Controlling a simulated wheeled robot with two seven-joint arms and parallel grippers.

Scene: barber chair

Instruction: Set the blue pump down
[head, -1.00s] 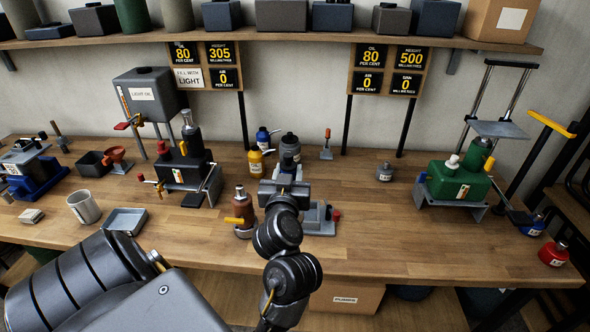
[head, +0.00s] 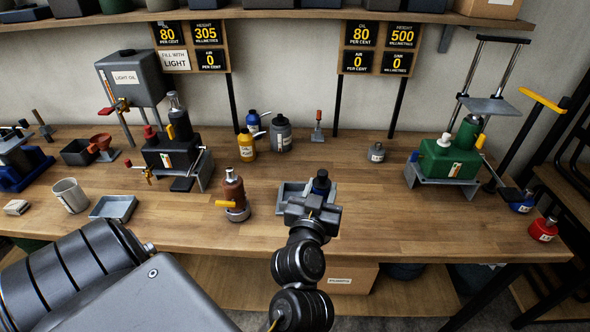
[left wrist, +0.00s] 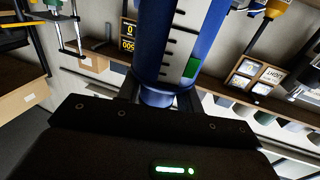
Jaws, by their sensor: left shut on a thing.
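In the left wrist view the blue pump (left wrist: 180,45) is a blue cylinder with a pale marked strip and a green patch, held between the fingers. My left gripper is shut on it. In the head view the gripper hides its lower part, and I cannot tell whether it touches the table or the grey tray-like stand (head: 290,190) behind it. My right gripper is in neither view.
A brown pump (head: 234,192) with a yellow lever stands left of the gripper. Yellow (head: 246,146) and grey bottles (head: 281,136) stand behind. A green press (head: 450,160) is at right. The wooden bench (head: 385,205) is clear right of the gripper.

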